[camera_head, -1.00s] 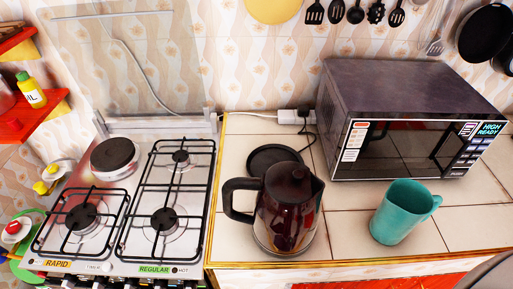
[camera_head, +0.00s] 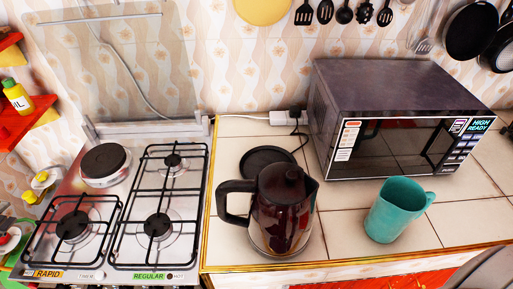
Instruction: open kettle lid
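A dark red, glossy kettle (camera_head: 282,212) stands upright on the tiled counter, with its black handle to the left and its spout to the right. Its dark lid (camera_head: 281,176), with a small knob on top, is shut on the kettle. The round black kettle base (camera_head: 267,162) lies on the counter behind it, and the kettle stands off it. Neither of my grippers shows in the head view.
A teal mug (camera_head: 396,209) stands right of the kettle. A microwave (camera_head: 400,110) is behind the mug. A gas stove (camera_head: 120,215) is at the left. Bare tiles (camera_head: 345,235) lie between kettle and mug. Pans (camera_head: 470,32) and utensils hang on the wall.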

